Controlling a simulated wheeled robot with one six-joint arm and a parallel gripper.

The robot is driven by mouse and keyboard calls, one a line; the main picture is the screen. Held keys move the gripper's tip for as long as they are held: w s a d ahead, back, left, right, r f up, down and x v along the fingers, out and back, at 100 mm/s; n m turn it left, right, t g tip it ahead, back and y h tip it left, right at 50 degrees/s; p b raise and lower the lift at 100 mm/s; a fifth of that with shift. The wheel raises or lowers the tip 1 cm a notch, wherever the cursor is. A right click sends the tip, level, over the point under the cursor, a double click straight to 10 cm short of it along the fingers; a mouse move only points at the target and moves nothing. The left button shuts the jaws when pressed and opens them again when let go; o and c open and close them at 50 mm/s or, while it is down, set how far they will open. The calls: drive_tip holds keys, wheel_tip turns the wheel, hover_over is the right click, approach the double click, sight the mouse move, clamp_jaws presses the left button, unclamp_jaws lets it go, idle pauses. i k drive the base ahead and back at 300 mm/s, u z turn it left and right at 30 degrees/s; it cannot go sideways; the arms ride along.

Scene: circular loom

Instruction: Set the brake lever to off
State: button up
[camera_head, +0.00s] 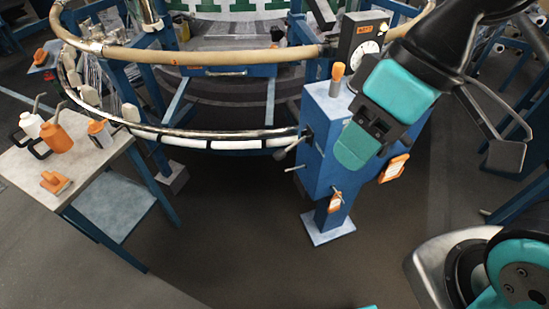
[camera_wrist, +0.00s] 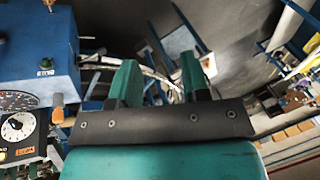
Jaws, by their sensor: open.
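An upright orange-knobbed lever (camera_head: 337,76) stands on top of the blue post box (camera_head: 320,120); I take it as the brake lever, but no marking that I can read confirms this. An orange knob (camera_wrist: 57,104) also shows at the left of the wrist view, beside the dials. My gripper (camera_head: 357,148) hangs in front of the box's right side, to the right of and below the orange knob in the head view. Its two teal fingers (camera_wrist: 158,80) stand apart with nothing between them. It does not appear to touch the lever.
A dial unit (camera_head: 362,42) stands behind the lever. The loom's ring rail (camera_head: 200,138) curves left from the box. Orange tags (camera_head: 394,168) hang at the box's right. A table (camera_head: 95,165) with bottles stands at the left. The floor in front is clear.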

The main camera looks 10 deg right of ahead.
sight(279, 156)
drive_tip(key=u, duration=1.85)
drive_tip(key=k, duration=1)
drive_tip(key=z, duration=1.3)
drive_tip(key=i, duration=0.45)
drive_tip(key=u, duration=0.1)
